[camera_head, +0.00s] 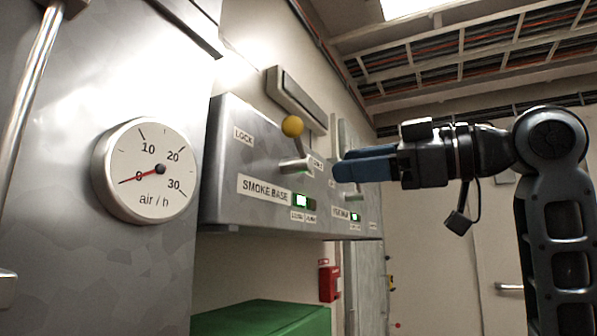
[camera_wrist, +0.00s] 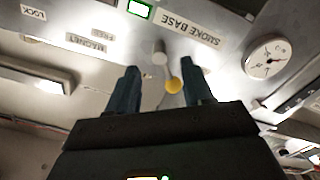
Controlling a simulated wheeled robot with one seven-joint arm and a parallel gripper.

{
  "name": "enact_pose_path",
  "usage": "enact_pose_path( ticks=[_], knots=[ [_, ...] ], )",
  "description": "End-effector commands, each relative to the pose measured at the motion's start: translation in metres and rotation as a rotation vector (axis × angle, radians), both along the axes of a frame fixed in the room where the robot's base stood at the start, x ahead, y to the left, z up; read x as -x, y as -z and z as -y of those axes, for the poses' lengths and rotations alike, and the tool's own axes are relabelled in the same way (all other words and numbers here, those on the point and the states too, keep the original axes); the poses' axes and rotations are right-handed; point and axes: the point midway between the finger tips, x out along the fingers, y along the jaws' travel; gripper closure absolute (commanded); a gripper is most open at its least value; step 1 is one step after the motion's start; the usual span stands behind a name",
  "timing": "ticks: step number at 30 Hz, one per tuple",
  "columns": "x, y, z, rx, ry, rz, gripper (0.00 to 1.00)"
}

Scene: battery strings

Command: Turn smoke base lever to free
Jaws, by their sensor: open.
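The smoke base lever has a yellow ball knob (camera_head: 292,126) on a thin stem that rises from a pale pivot (camera_head: 297,165). It stands roughly upright on the grey panel (camera_head: 225,180), with LOCK at its left and a partly hidden label, apparently FREE, at its right. My gripper (camera_head: 338,170) is open, its blue fingers pointing left, to the right of and below the knob. In the wrist view the yellow knob (camera_wrist: 173,86) shows between the dark fingertips (camera_wrist: 160,68) of my gripper. I see no contact; the depth gap is unclear.
A green indicator (camera_head: 301,200) is lit beside the SMOKE BASE label (camera_head: 264,190). A round air gauge (camera_head: 146,171) is mounted at the left. A green box (camera_head: 265,318) and a red wall box (camera_head: 330,282) are below. The panel's farther end lies behind my gripper.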

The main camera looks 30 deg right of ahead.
Motion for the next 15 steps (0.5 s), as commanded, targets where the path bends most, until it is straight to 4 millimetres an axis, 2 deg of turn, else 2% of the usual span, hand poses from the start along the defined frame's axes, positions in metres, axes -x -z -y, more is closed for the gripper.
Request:
enact_pose_path(
  ticks=[3, 6, 15],
  knots=[
    [0.006, -0.008, -0.002, 0.038, -0.001, 0.005, 0.49],
    [0.003, -0.01, -0.005, 0.046, -0.003, 0.004, 0.49],
    [-0.032, -0.01, -0.03, 0.044, -0.006, 0.003, 0.49]
  ],
)
